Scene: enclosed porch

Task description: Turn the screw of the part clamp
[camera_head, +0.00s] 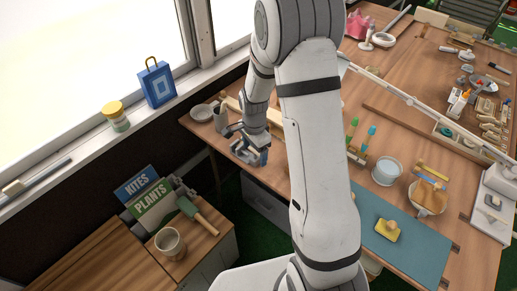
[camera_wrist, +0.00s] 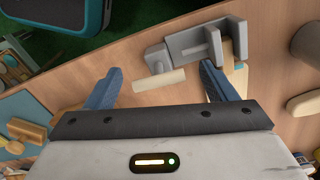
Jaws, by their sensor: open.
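The part clamp (camera_wrist: 195,45) is a grey block with an upright jaw, at the edge of the wooden table in the wrist view. Its screw side faces left and down, with a pale cream bar (camera_wrist: 158,80) at the near end. My gripper (camera_wrist: 162,72) has two blue fingers, open, one on each side of the bar. The bar lies between them with a gap on both sides; I see no contact. In the head view my gripper (camera_head: 250,152) is low at the table's left end, and I cannot clearly separate the clamp from the fingers there.
A light wooden piece (camera_wrist: 240,48) stands beside the clamp on the right. In the head view, the workbench (camera_head: 400,220) carries a glass (camera_head: 387,171), a teal mat (camera_head: 425,255) with a yellow block, and tools. Below left are a pot (camera_head: 170,243) and signs (camera_head: 150,200).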

